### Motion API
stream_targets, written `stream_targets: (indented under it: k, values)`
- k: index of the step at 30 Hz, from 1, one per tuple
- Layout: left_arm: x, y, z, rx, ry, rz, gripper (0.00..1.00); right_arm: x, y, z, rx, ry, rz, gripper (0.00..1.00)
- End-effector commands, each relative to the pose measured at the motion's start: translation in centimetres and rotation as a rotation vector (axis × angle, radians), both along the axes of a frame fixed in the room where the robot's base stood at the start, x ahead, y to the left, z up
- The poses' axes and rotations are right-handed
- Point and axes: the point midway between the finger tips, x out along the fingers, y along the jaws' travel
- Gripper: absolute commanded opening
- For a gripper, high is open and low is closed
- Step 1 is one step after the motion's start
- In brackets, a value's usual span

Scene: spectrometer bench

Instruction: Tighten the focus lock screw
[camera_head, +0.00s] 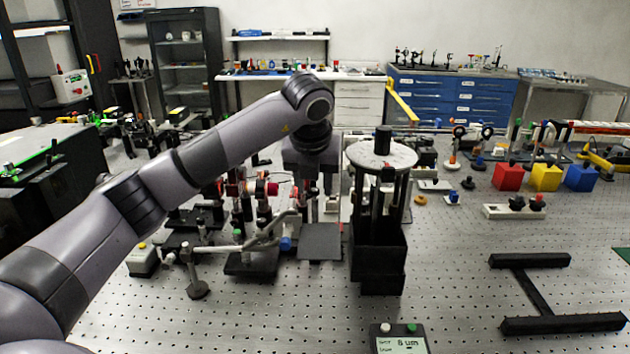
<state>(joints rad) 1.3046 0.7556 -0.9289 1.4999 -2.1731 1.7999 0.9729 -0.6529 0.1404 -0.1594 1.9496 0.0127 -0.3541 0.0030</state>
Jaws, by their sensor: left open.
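My left arm reaches in from the left. Its wrist bends down over the crowded optics in the middle of the bench. My left gripper (316,188) points down there, open, its fingertips partly lost among the small parts. Below and left of it stand optic mounts on dark bases, one with a red round part (272,188). A blue knob (285,243) sits lower, near a grey lever. I cannot tell which small part is the focus lock screw. My right gripper is not in view.
A tall black instrument with a round pale top (381,155) stands just right of the gripper. A small display box (398,340) is at the front. Red (507,177), yellow (545,178) and blue (581,178) blocks stand at right. Bare perforated bench (450,270) lies between.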

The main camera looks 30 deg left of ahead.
Motion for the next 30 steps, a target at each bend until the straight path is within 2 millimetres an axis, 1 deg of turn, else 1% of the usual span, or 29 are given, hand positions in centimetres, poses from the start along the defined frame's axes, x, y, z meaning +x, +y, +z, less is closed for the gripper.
stream_targets:
  k: [4,10,11,12,14,15,23,30]
  values:
    - [0.24,0.14,-0.65,0.000,0.000,0.000,0.43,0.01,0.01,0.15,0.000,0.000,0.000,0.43]
    - [0.27,0.15,-0.72,0.000,-0.001,0.000,0.43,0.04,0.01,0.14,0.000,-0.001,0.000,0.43]
    - [0.27,0.14,-0.71,0.000,-0.001,0.000,0.40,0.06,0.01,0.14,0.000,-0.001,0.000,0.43]
    - [0.27,0.14,-0.71,0.000,-0.001,0.000,0.27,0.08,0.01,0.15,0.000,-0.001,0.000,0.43]
    - [0.26,0.14,-0.70,0.000,-0.001,0.000,0.07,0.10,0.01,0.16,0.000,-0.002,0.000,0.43]
    - [0.26,0.14,-0.69,0.000,-0.001,0.000,0.00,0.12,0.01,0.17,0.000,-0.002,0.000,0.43]
    - [0.24,0.16,-0.67,0.000,-0.001,-0.010,0.00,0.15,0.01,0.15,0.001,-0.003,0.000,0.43]
    - [0.24,0.21,-0.69,-0.001,-0.003,-0.094,0.00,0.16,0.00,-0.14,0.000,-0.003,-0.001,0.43]
